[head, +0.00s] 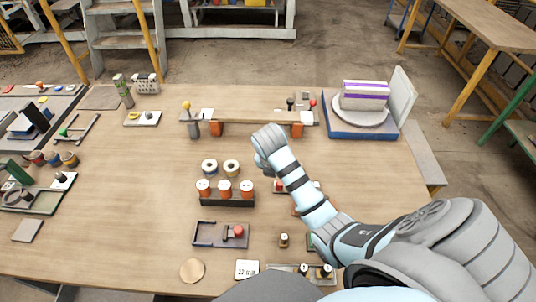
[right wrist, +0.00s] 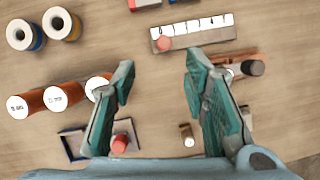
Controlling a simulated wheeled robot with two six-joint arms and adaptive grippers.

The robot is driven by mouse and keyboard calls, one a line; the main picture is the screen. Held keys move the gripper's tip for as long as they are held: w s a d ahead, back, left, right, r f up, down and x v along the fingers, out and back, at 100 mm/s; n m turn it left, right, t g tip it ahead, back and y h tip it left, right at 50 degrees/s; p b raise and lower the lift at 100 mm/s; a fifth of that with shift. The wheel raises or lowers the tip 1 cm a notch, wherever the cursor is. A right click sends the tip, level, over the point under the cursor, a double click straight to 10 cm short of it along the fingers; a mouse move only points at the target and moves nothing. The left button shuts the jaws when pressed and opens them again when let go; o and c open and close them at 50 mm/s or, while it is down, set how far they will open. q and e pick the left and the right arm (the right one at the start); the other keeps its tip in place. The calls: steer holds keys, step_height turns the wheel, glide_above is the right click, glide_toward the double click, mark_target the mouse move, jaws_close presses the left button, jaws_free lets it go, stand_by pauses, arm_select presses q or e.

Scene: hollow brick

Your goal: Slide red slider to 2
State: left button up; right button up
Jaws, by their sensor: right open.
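The slider block (right wrist: 218,35) shows in the right wrist view as a grey bar with a white strip numbered 0 to 4. The red slider knob (right wrist: 165,43) sits at its left end, by the 0. In the head view my right forearm covers most of the block; a small red spot (head: 279,186) at the arm's left edge may be the knob. My right gripper (right wrist: 158,68) is open and empty. Its fingertips appear just below the block in the wrist picture, left and right of the knob's line; height cannot be told. My left gripper is not in view.
Two wire spools (right wrist: 42,30) lie left of the block. A rack of red-orange cylinders (head: 227,200) stands at lower left. A dark tray with a red knob (head: 221,236) lies nearer the front. The table's left-centre (head: 130,180) is clear.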

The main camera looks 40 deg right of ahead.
steer(key=b+x, duration=0.1)
steer(key=x, duration=0.2)
steer(key=s+b+x, duration=0.1)
steer(key=x, duration=0.2)
steer(key=b+x, duration=0.1)
steer(key=x, duration=0.3)
steer(key=shift+s+f, duration=0.15)
steer(key=shift+f, duration=0.05)
steer(key=x, duration=0.1)
steer(key=b+x, duration=0.1)
steer(key=x, duration=0.1)
steer(key=shift+w+a+f, duration=0.1)
steer(key=shift+w, duration=0.2)
steer(key=shift+s, duration=0.3)
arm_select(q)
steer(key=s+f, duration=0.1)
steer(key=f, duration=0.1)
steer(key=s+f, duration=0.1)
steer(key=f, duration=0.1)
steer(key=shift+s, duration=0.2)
arm_select(e)
steer(key=shift+w, duration=0.15)
jaws_close()
